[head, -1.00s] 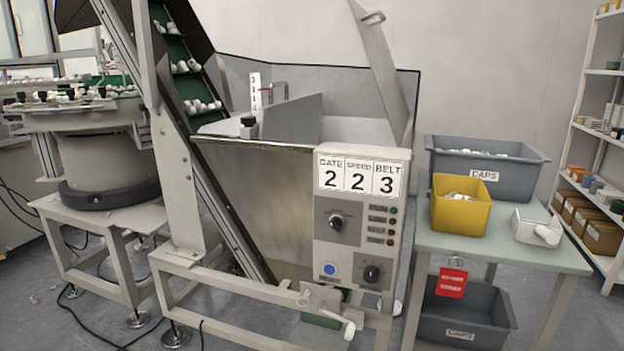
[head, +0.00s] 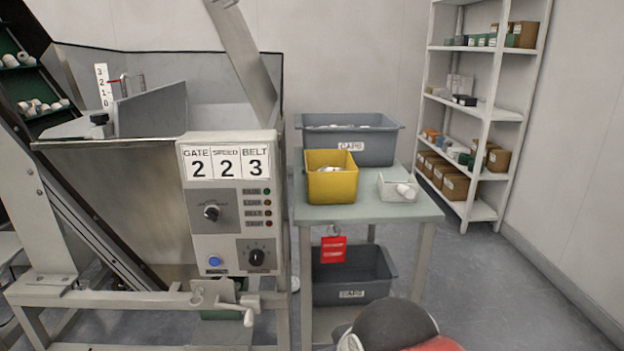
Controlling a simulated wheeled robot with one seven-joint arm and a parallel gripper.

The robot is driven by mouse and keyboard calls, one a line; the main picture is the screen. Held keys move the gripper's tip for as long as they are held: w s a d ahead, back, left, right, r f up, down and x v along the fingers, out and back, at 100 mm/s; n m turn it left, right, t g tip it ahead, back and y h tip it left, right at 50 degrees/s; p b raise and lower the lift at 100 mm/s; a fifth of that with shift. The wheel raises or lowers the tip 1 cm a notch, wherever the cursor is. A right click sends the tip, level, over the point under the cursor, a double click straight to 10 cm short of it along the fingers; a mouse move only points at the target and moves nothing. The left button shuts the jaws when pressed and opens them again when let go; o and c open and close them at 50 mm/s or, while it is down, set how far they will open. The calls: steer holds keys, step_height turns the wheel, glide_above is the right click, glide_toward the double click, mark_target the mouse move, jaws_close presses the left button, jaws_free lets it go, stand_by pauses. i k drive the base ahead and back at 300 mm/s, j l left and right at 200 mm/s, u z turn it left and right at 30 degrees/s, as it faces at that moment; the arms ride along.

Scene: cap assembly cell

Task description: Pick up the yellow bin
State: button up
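The yellow bin (head: 331,187) stands upright on a pale green-topped table (head: 425,208), near its left edge. It is open at the top and holds some whitish pieces. A large grey bin labelled CAPS (head: 378,150) stands right behind it. A small clear-white container with a white cylindrical piece (head: 398,188) sits to its right. My gripper is not in view. A dark rounded shape with a red part shows at the bottom edge, probably a link of my arm, well below and apart from the yellow bin.
The hopper machine's control panel (head: 231,215) stands close to the table's left side. A second grey CAPS bin (head: 350,282) sits beneath the table, behind a red tag (head: 332,250). White shelves (head: 488,110) stand at the back right. Floor right of the table is clear.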

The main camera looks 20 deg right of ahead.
mark_target(332, 176)
steer(key=i+l, duration=0.15)
steer(key=l, duration=0.25)
steer(key=i+l+z, duration=0.1)
steer(key=l, duration=0.3)
steer(key=i+l, duration=0.25)
steer(key=l, duration=0.15)
